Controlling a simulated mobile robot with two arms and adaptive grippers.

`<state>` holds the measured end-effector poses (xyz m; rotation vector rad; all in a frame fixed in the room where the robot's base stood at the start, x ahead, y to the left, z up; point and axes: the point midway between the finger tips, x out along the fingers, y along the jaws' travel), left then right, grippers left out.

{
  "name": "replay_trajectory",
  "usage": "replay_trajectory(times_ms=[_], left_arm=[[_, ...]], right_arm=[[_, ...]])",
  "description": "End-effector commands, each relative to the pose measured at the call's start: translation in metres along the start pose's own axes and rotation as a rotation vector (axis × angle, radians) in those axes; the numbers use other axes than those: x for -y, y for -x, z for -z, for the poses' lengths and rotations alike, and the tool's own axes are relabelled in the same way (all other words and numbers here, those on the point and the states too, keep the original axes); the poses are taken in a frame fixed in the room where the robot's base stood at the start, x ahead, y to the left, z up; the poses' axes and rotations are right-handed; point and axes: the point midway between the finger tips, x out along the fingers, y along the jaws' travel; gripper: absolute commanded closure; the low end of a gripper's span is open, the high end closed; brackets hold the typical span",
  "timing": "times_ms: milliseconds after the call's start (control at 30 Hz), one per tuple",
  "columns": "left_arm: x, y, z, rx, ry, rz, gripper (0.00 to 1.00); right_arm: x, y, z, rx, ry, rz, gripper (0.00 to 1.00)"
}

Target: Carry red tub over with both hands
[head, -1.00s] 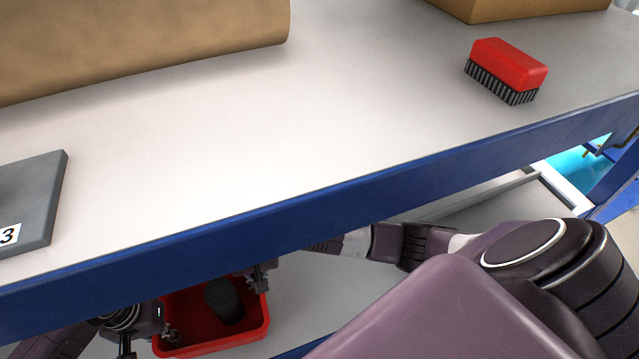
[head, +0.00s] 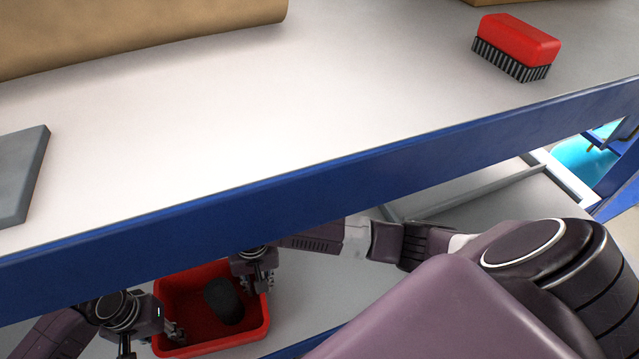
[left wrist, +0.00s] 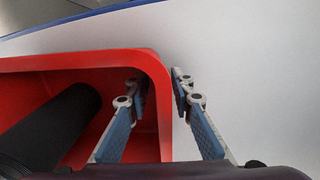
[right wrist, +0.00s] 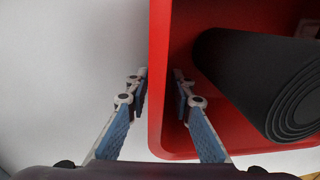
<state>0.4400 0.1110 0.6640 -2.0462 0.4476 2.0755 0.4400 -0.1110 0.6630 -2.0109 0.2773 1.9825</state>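The red tub (head: 205,349) stands below the bench at the lower left of the head view. A dark rolled object (head: 222,301) lies in it. My left gripper (head: 176,331) is at the tub's left wall. In the left wrist view its open fingers (left wrist: 160,90) straddle the wall, one inside the tub and one outside. My right gripper (head: 265,281) is at the right wall. In the right wrist view its open fingers (right wrist: 160,88) straddle that wall, with gaps to the red side. The fingertips' depth below the rim is hard to tell.
The bench's blue front edge (head: 330,178) runs above the tub and my forearms. On the bench top are a red brush (head: 518,42), a brown roll (head: 130,30) and a grey plate (head: 18,175). The light surface (head: 305,290) right of the tub is clear.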

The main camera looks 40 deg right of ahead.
Motion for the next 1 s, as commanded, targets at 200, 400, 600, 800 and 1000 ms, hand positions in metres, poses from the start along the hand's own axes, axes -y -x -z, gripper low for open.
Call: replay_trajectory(times_ms=[200, 400, 600, 800, 1000], left_arm=[[-0.001, 0.006, 0.001, -0.002, -0.001, -0.001, 0.78], [0.000, 0.038, 0.001, -0.004, 0.000, -0.001, 0.78], [0.000, 0.067, 0.001, -0.003, -0.001, -0.001, 0.78], [0.000, 0.075, 0.000, 0.000, 0.000, 0.000, 0.78], [0.000, 0.075, 0.000, 0.000, 0.000, 0.000, 0.78]], right_arm=[[0.000, 0.000, 0.000, 0.000, 0.000, 0.001, 0.78], [0.000, 0.000, 0.000, 0.000, 0.000, 0.001, 0.78], [0.000, 0.000, 0.000, 0.000, 0.000, 0.001, 0.78], [0.001, 0.011, 0.001, -0.001, 0.001, 0.002, 0.78], [0.001, 0.045, 0.001, -0.002, 0.001, 0.004, 0.78]])
